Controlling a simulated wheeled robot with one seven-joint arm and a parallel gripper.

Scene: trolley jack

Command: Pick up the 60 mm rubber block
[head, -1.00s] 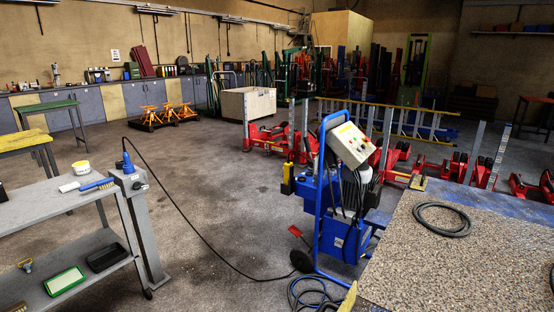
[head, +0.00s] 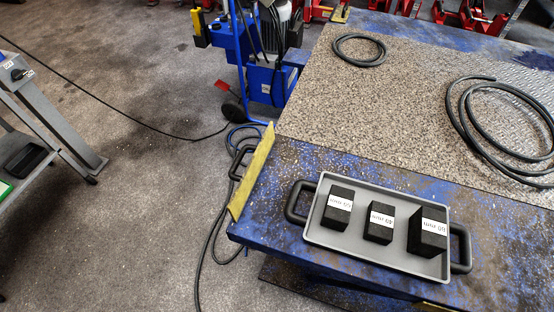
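Three black rubber blocks stand in a row in a grey tray (head: 322,238) with black handles. Each has a white label. The right block (head: 428,233) is the biggest, and its small label seems to read 60 mm. The middle block (head: 379,224) and the left block (head: 338,208) look smaller; their labels are hard to read. The blocks stand apart from each other. My gripper is not in view.
The tray sits near the front edge of a worn blue platform (head: 290,160). Black hose coils (head: 359,49) lie on its textured top. A yellow-edged flap (head: 250,180) stands at the left edge. A blue wheeled unit (head: 265,85) is behind; open floor is left.

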